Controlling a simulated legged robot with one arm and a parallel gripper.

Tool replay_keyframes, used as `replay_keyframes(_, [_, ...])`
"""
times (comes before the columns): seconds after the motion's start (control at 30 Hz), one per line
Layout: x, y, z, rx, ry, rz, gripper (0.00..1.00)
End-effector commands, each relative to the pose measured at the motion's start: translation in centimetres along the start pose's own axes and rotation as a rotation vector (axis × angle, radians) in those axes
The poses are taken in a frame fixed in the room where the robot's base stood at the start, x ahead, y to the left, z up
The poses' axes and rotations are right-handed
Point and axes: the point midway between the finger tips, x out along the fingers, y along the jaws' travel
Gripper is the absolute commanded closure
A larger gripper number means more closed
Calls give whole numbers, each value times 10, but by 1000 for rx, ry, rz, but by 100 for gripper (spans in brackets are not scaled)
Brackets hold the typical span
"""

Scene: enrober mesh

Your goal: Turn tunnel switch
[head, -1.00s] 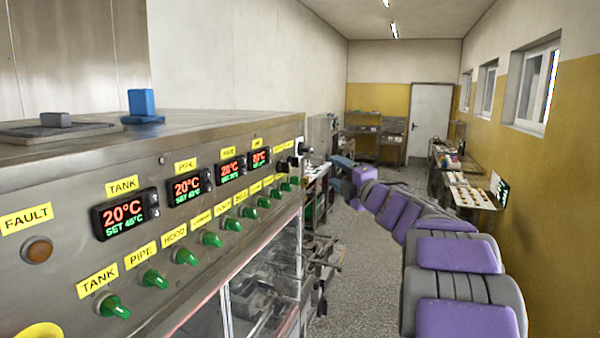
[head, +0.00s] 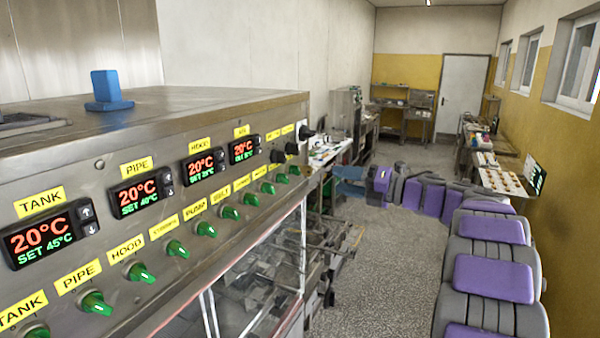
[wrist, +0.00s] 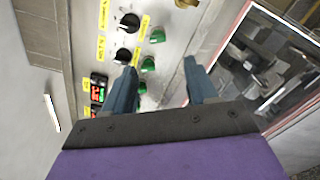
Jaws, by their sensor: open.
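The steel control panel (head: 110,165) carries a row of green switches (head: 205,229) under yellow labels. Readable labels include TANK, PIPE, HOOD and PUMP; I cannot make out which switch is labelled tunnel. Two black knobs (head: 291,148) sit near the panel's far end. My gripper (head: 335,178) is small at the end of my outstretched arm, beside that far end. In the wrist view my gripper (wrist: 159,66) is open and empty, its fingers pointing at the panel. A green switch (wrist: 148,63) shows between the fingers, nearer the left one; I cannot tell the gap to it.
Red and green temperature displays (head: 143,194) sit above the switches. A blue block (head: 106,88) stands on the machine top. The framed clear guard (wrist: 262,65) lies right of the switches in the wrist view. Grey floor (head: 390,270) is open between machine and arm.

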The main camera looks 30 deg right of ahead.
Motion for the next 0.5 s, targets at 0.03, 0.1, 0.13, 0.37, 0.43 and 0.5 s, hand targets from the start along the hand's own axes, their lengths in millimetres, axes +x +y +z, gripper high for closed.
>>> replay_keyframes(0.03, [11,0,0,0,3,3,43])
replay_keyframes(0.1, [26,3,-2,-2,5,3,43])
replay_keyframes(0.13, [34,4,-4,-3,6,2,43])
replay_keyframes(0.37, [88,14,-14,-14,10,-4,43])
replay_keyframes(0.43, [100,14,-14,-14,7,-6,43])
replay_keyframes(0.5, [108,12,-12,-11,6,-5,43])
